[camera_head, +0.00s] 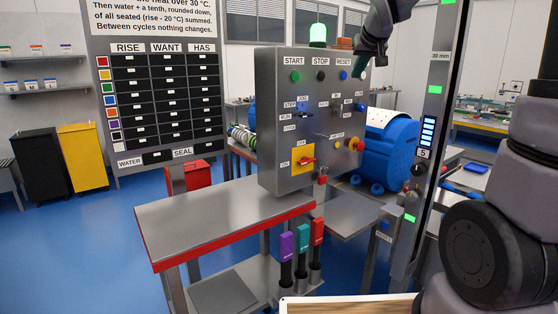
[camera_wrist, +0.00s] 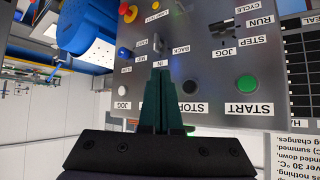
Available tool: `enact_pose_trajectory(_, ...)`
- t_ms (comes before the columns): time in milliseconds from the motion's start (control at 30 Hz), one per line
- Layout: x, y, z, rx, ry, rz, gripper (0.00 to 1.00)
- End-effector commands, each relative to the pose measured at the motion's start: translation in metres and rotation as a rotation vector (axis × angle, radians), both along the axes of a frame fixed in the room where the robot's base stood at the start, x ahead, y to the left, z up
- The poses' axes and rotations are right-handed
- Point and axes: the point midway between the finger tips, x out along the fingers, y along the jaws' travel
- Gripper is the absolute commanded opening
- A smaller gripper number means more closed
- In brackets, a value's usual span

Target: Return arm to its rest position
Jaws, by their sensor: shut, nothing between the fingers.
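My gripper (camera_head: 364,68) is at the upper right corner of the grey control panel (camera_head: 285,110), in front of its face near the RESET label. In the wrist view my gripper (camera_wrist: 160,75) shows as two dark green fingers pressed together with nothing between them. The same panel (camera_wrist: 205,45) appears upside down behind them, with the green START button (camera_wrist: 247,82) to the right and small toggles around the fingertips. I cannot tell whether the fingertips touch the panel. My arm's larger links fill the right edge of the head view.
A steel table (camera_head: 215,215) with a red edge stands before the panel. A blue motor-like drum (camera_head: 392,148) sits behind it. A column (camera_head: 432,120) with green lights stands right of it. A dark board (camera_head: 158,95) is at left. Blue floor (camera_head: 90,230) is open at left.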

Motion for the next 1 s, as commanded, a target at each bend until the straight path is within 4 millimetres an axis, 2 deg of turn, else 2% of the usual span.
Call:
enact_pose_trajectory(33, -0.032, -0.008, 0.006, 0.023, 0.018, -0.030, 0.00)
enact_pose_trajectory(167, -0.108, -0.023, 0.002, 0.097, 0.093, -0.098, 0.00)
enact_pose_trajectory(300, -0.187, -0.028, -0.013, 0.189, 0.170, -0.150, 0.00)
enact_pose_trajectory(400, -0.234, -0.026, -0.027, 0.255, 0.218, -0.172, 0.00)
enact_pose_trajectory(500, -0.268, -0.023, -0.040, 0.308, 0.255, -0.183, 0.00)
enact_pose_trajectory(600, -0.289, -0.019, -0.048, 0.343, 0.279, -0.188, 0.00)
enact_pose_trajectory(700, -0.298, -0.017, -0.052, 0.359, 0.291, -0.189, 0.00)
enact_pose_trajectory(1000, -0.299, -0.017, -0.053, 0.360, 0.293, -0.189, 0.00)
